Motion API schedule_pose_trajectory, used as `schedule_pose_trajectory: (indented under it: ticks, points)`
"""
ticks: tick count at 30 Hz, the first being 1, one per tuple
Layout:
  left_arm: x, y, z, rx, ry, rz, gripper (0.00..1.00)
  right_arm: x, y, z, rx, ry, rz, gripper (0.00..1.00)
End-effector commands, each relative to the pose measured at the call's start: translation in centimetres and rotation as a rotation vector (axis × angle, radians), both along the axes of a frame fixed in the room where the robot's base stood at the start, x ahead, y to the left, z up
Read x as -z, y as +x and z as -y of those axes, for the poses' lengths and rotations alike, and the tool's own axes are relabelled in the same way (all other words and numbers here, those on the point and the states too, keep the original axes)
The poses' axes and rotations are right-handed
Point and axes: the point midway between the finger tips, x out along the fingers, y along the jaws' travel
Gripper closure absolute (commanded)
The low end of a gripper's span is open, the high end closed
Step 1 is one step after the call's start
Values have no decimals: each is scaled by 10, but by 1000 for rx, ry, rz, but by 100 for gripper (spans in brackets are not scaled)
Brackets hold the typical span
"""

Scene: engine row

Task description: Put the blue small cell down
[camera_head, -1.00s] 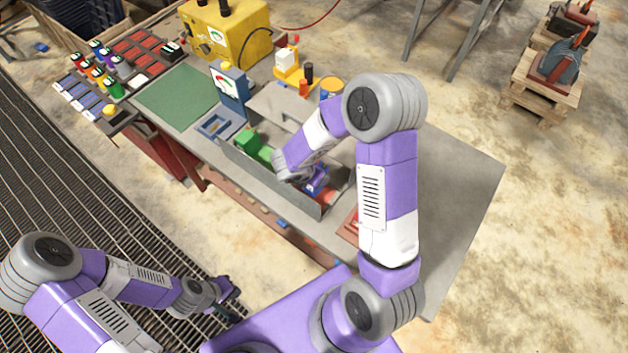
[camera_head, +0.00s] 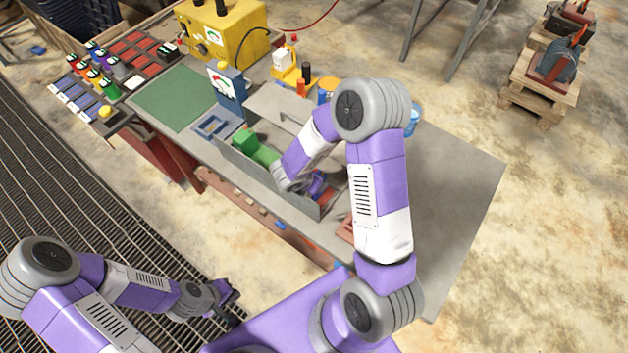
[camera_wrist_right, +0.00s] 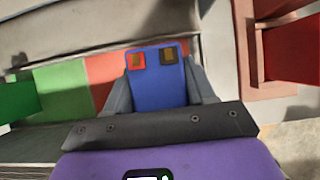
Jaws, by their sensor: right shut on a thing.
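The blue small cell (camera_wrist_right: 158,88) shows in the right wrist view, with two brownish contacts on its top, one on a red patch. My right gripper (camera_wrist_right: 160,95) is shut on it, one grey finger on each side. Green and red patches (camera_wrist_right: 62,92) lie behind the cell in a grey trough (camera_head: 238,163). I cannot tell whether the cell touches the trough's floor. In the head view the right arm reaches over the trough and its wrist mostly hides the cell. My left gripper (camera_head: 230,297) is low over the dark grating, away from the bench, its jaws unclear.
A green block (camera_head: 262,153) stands in the trough left of my right wrist. A red tray (camera_wrist_right: 288,50) is close on the right in the wrist view. A blue meter stand (camera_head: 228,86) and yellow machine (camera_head: 225,35) stand behind. The bench's right end (camera_head: 450,180) is clear.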

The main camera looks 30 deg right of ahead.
Motion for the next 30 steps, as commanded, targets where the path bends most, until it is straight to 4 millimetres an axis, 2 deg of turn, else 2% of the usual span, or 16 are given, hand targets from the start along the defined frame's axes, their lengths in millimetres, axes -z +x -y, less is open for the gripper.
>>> schedule_pose_trajectory:
  ticks: [8,9,14,23,30]
  points:
    - [6,0,0,0,0,0,100,4,1,0,-1,-1,2,100]
    - [5,0,0,0,0,0,100,5,0,0,0,1,0,44]
    - [5,0,0,0,0,0,100,5,-1,0,0,0,-2,20]
    - [4,0,0,0,0,0,100,5,-1,0,0,1,-3,20]
    - [-16,0,0,0,0,0,100,-13,-1,0,0,1,-3,20]
